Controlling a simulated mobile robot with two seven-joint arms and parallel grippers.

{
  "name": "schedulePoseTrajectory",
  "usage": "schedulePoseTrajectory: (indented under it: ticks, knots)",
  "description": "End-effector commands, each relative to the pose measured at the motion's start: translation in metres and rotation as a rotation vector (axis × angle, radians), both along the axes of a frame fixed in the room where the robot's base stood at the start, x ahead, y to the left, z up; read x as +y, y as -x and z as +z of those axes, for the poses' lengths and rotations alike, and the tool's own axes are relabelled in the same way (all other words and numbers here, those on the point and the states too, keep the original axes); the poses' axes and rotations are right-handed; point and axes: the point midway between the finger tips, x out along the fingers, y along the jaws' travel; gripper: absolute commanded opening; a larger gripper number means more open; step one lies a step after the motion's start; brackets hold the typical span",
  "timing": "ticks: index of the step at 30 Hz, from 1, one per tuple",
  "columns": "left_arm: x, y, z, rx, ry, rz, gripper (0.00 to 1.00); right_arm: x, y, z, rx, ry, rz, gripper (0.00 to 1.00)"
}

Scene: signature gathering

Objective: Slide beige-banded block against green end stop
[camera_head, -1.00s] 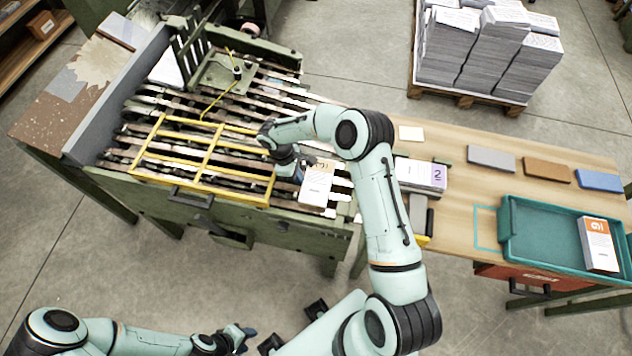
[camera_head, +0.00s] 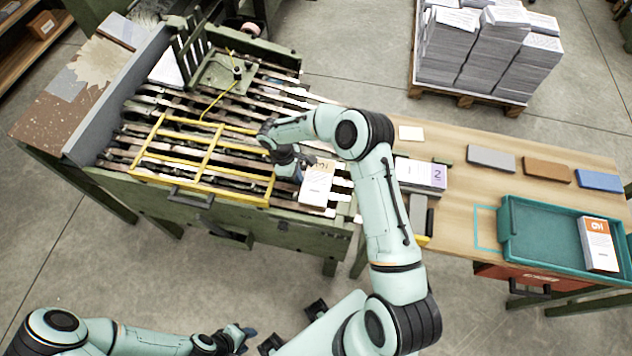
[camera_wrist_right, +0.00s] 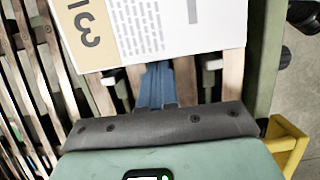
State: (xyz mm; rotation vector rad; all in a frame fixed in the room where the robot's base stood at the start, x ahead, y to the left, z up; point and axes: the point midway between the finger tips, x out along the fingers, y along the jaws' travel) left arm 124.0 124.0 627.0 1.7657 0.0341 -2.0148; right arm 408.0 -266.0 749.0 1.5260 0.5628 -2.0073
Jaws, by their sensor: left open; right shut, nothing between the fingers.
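The beige-banded block (camera_head: 316,186), a white paper-like block with a beige band marked 3, lies flat on the right front part of the slatted machine bed (camera_head: 110,165). In the right wrist view the block (camera_wrist_right: 195,32) fills the top. My right gripper (camera_wrist_right: 157,68) is shut and empty, its blue fingertips at the block's near edge; contact is unclear. In the head view my right gripper (camera_head: 302,162) is at the block's upper left. A green upright bracket (camera_head: 188,52) stands at the bed's back; whether it is the end stop is unclear. My left gripper (camera_head: 246,336) is open, low over the floor.
A yellow frame (camera_head: 205,160) lies over the bed left of the block. A wooden table (camera_head: 460,215) at right holds a purple-banded block (camera_head: 422,174), several coloured plates, and a teal tray (camera_head: 545,258) with an orange-banded block (camera_head: 598,245). My right arm crosses above the table's left end.

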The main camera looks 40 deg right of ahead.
Motion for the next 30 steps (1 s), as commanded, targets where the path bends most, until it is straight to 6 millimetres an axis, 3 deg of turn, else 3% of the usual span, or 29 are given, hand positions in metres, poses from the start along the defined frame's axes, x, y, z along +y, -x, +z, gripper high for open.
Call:
schedulePoseTrajectory:
  ticks: [30]
  knots:
    - [0.0,0.011,-0.018,0.012,0.0,0.0,0.43,-0.024,0.028,-0.001,0.003,0.001,-0.001,0.0]
